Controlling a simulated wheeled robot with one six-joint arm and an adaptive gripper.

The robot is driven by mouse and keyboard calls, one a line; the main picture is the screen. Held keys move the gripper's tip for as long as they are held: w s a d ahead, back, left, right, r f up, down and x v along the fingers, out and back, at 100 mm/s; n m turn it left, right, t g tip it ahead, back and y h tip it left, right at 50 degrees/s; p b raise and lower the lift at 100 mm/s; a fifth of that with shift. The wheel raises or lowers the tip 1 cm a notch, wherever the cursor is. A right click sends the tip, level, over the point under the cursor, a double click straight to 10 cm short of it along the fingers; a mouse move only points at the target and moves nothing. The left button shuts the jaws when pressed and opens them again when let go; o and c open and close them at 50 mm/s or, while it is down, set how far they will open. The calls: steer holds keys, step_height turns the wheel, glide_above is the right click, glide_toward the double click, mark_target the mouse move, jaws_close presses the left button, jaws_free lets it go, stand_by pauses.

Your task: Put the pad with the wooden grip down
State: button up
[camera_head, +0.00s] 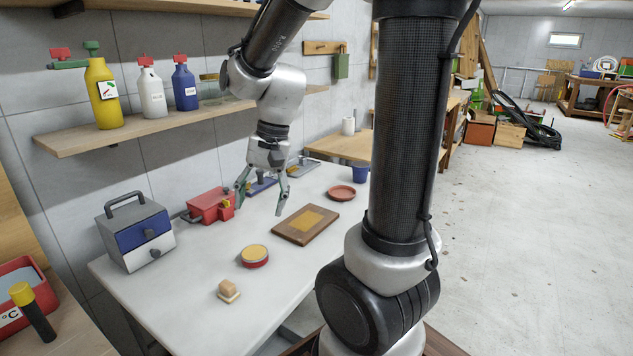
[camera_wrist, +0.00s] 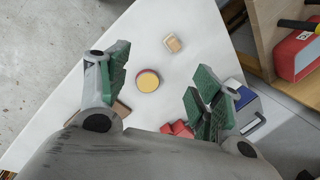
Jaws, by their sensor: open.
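The pad with the wooden grip (camera_head: 228,291) lies on the white table (camera_head: 190,318) near its front edge, a small pale block with a tan wooden top. It also shows in the wrist view (camera_wrist: 173,43), near the top middle, on the bare tabletop. My gripper (camera_head: 262,197) is open and empty above the table's back half, well apart from the pad. In the wrist view its green-padded fingers (camera_wrist: 158,88) are spread wide with nothing between them.
A round red tin with a yellow top (camera_head: 254,256) stands behind the pad. A brown board (camera_head: 290,236), a red box (camera_head: 210,206), a red dish (camera_head: 341,192) and a blue-grey drawer box (camera_head: 137,232) are also on the table. The tabletop around the pad is clear.

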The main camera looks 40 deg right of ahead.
steer(key=s+d+r+n+t+h, duration=0.1)
steer(key=s+d+r+n, duration=0.2)
steer(key=s, duration=0.3)
steer(key=s+d+r+n+t+h, duration=0.1)
steer(key=s+d+r+n+t, duration=0.1)
steer(key=s, duration=0.5)
step_height(320, 180, up, 3)
steer(key=d+n, duration=0.1)
steer(key=n, duration=0.1)
steer(key=shift+f+n+h, duration=0.2)
steer(key=shift+n+h, duration=0.1)
